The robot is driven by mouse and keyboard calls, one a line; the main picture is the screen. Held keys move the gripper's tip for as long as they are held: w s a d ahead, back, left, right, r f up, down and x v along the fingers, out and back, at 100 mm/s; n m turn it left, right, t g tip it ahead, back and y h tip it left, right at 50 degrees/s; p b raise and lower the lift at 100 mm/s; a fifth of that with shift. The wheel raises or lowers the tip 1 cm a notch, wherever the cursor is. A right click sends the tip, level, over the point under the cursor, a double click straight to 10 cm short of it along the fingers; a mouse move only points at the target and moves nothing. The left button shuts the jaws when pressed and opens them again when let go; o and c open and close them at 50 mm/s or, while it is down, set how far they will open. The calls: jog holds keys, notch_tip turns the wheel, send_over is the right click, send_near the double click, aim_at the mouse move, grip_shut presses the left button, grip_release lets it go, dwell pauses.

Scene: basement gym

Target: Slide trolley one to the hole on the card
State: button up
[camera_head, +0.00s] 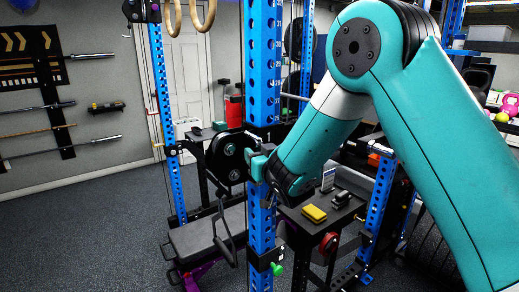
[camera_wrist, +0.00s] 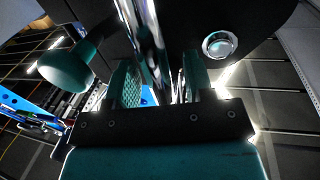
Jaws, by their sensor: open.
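My gripper (camera_head: 262,165) is at the front blue upright in the head view, beside a black round plate-like part (camera_head: 230,157) on that upright. In the wrist view my gripper (camera_wrist: 160,85) has its two teal fingers apart, with a shiny metal bar running behind or between them; I cannot tell whether they touch it. A green knob (camera_wrist: 68,70) is left of the fingers, and a silver round button on a dark part is to the right. A black bracket with a green knob (camera_head: 277,268) sits low on the upright. I cannot tell which part is trolley one. No card is recognisable.
The blue upright (camera_head: 264,75) carries numbered holes. A black padded bench (camera_head: 205,236) stands left of it. Barbells hang on the left wall. Open floor (camera_head: 80,240) lies at the left.

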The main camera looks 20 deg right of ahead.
grip_shut()
notch_tip(320, 180, down, 15)
jog(key=b, duration=1.7)
jog(key=shift+f, duration=0.1)
grip_release()
jog(key=shift+s, duration=0.1)
